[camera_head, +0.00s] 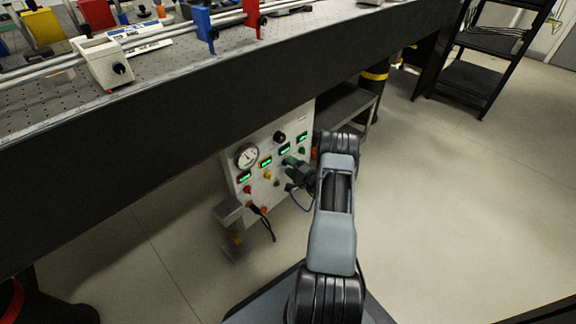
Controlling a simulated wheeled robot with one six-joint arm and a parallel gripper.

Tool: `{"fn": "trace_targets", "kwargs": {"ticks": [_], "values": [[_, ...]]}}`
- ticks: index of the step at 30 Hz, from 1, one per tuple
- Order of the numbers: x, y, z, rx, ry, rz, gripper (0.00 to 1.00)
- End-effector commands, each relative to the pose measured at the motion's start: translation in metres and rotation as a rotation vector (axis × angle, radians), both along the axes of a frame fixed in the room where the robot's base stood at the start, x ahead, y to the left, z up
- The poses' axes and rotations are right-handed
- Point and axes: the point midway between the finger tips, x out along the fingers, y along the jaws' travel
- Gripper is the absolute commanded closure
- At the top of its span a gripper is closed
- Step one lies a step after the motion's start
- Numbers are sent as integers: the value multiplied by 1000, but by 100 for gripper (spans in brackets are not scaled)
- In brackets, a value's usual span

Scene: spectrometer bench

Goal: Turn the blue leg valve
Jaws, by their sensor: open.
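I cannot make out a blue leg valve in the head view. My gripper (291,173) is at the far end of my arm, in front of the white control panel (262,150) under the bench. It is small and partly hidden by my arm; its jaws are open and I see nothing held between them. One black bench leg with a yellow band (375,76) stands behind a shelf at upper right. Another black leg with a red band (14,300) is at the lower left corner. No leg with a blue band shows.
The panel carries a round gauge (246,156), green displays and several coloured knobs. Cables hang below it. The dark bench edge (190,110) overhangs the panel and the optics bench top is above. A black rack (483,70) stands at upper right. The floor (450,200) at right is clear.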

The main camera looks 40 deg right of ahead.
Motion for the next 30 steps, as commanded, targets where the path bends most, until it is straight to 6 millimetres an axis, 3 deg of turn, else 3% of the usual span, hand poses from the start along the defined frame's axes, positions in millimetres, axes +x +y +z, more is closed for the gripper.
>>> {"fn": "trace_targets", "kwargs": {"ticks": [15,22,30], "values": [[-98,-17,2,3,0,-3,42],[-119,-21,1,2,0,-1,42],[-124,-21,0,1,-1,1,42]]}}
